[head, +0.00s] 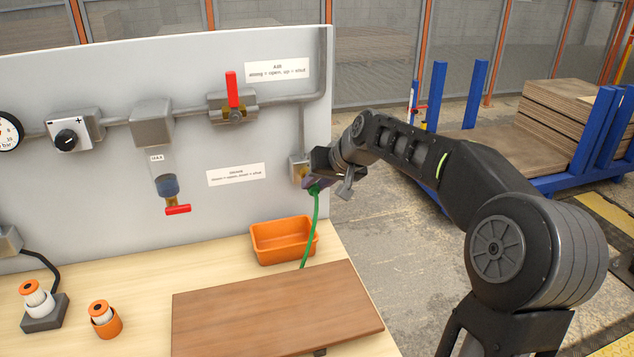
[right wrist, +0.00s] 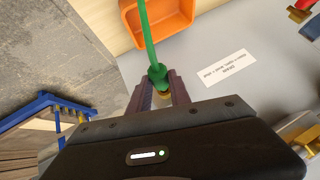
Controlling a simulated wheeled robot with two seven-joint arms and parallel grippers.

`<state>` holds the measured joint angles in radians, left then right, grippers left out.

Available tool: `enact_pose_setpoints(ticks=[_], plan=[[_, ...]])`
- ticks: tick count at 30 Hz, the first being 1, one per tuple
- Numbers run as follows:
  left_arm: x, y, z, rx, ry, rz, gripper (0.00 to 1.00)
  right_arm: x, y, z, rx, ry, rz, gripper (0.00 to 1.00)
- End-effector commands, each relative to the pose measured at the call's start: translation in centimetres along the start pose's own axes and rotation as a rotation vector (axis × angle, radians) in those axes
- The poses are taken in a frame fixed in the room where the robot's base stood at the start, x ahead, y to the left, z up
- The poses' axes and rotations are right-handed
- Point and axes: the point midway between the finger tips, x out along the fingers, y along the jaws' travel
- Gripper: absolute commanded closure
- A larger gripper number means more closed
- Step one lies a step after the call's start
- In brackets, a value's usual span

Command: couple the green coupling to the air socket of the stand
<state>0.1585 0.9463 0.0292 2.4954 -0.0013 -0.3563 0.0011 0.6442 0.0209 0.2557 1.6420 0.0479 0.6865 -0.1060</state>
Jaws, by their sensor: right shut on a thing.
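The stand's grey panel (head: 90,90) fills the left of the head view. The air socket (head: 298,168) is a small box with a brass part at the panel's lower right, below the downward pipe. My right gripper (head: 318,181) is beside this socket, partly in front of it. It is shut on the green coupling (right wrist: 157,73), which sits between its fingers (right wrist: 160,94) with a bit of brass showing. A green hose (head: 315,215) hangs from it. I cannot tell whether coupling and socket touch. My left gripper is not in view.
An orange bin (head: 283,241) stands on the wooden bench below the gripper, near the hose. A brown board (head: 270,315) lies in front. A red-handled valve (head: 232,92) is up left. Open floor (head: 375,220) and a blue rack (head: 600,140) are to the right.

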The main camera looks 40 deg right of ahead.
Motion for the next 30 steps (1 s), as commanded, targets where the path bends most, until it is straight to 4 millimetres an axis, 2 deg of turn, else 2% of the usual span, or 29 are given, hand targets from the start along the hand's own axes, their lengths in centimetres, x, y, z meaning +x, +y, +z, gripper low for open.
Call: enact_pose_setpoints(ticks=[25,26,30], plan=[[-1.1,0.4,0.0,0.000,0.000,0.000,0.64,1.1,0.0,-1.5,0.000,0.001,0.000,1.00],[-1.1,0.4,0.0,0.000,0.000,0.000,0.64,1.1,0.0,-1.4,0.000,0.001,0.000,0.74],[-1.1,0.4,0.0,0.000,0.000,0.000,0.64,1.1,0.0,-1.4,0.000,0.001,0.000,0.62]])
